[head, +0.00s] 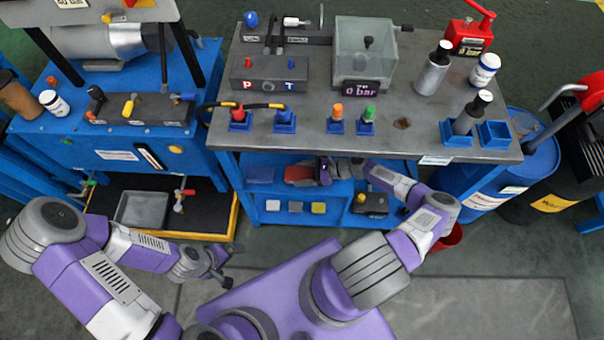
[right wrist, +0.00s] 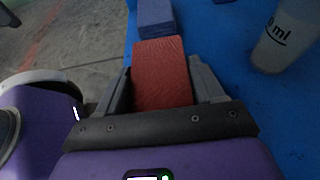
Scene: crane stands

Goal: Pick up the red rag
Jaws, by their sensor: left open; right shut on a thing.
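The red rag (head: 298,174) is a folded red block at the lower shelf of the middle blue bench, under the grey top. My right gripper (head: 318,172) reaches in from the right and is shut on it. In the right wrist view the rag (right wrist: 161,72) sits between the two grey fingers, its far end sticking out past them. I cannot tell whether it touches the shelf. My left gripper (head: 217,279) is open and empty, low in front of the left bench and far from the rag.
A blue rag (head: 260,175) lies just left of the red one; it also shows in the right wrist view (right wrist: 155,18). A marked whitish container (right wrist: 287,38) stands on the blue shelf (right wrist: 230,75). The grey bench top (head: 300,150) overhangs my right gripper.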

